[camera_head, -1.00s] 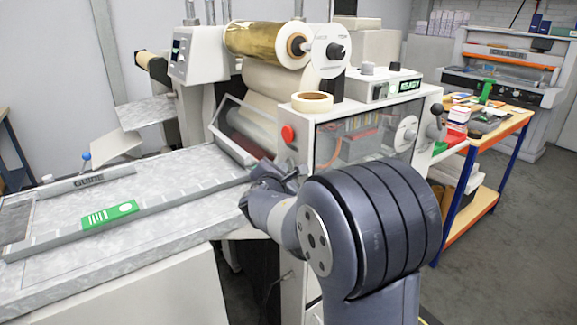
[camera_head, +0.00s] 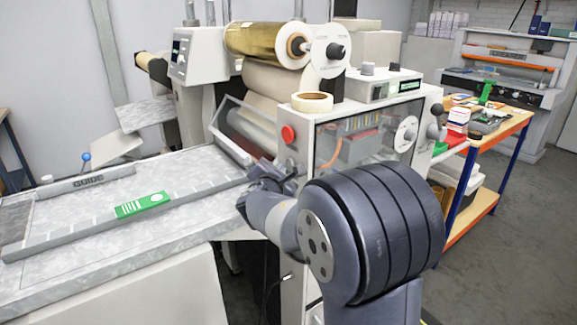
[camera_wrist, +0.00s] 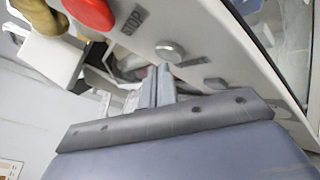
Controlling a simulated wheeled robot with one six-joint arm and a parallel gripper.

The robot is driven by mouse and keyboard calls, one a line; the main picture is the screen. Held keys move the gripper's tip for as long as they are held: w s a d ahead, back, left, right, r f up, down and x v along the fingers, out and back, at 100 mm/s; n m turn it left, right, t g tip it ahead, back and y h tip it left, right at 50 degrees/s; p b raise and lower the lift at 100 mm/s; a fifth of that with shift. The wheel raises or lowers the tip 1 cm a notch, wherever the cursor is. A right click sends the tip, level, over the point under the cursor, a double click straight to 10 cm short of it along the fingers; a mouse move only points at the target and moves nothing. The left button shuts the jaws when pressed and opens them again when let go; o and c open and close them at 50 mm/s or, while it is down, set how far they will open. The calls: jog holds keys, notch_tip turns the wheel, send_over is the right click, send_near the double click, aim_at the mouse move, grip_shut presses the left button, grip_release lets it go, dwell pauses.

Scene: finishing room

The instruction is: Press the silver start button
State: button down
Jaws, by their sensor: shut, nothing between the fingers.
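The round silver button (camera_wrist: 170,51) is on the pale machine panel (camera_wrist: 210,45) in the wrist view, beside the red stop button (camera_wrist: 92,12) and its STOP label. My gripper (camera_wrist: 165,72) is shut and empty, its fingertips just below the silver button in that view; I cannot tell whether they touch it. In the head view my gripper (camera_head: 268,172) is in front of the machine's left corner, below the red button (camera_head: 288,134). The silver button cannot be made out clearly there.
A green card (camera_head: 142,205) lies along the rail on the grey feed table (camera_head: 120,245) at left. A tape roll (camera_head: 312,101) and a lit display (camera_head: 409,85) are on top of the machine. A cluttered workbench (camera_head: 518,122) stands at right, with open floor beyond.

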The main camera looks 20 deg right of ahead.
jog(key=shift+s+a, duration=0.1)
jog(key=shift+a, duration=0.2)
jog(key=a, duration=0.1)
jog(key=s+a, duration=0.1)
jog(key=a, duration=0.2)
jog(key=shift+s+a, duration=0.3)
jog(key=shift+a, duration=0.1)
dwell(0.6)
jog(key=p, duration=0.1)
jog(key=d+p, duration=0.2)
jog(key=shift+w+r, duration=0.25)
jog(key=shift+w, duration=0.1)
jog(key=s+a, duration=0.2)
jog(key=a, duration=0.3)
jog(key=shift+a+f, duration=0.25)
jog(key=shift+a, duration=0.1)
jog(key=shift+w, duration=0.1)
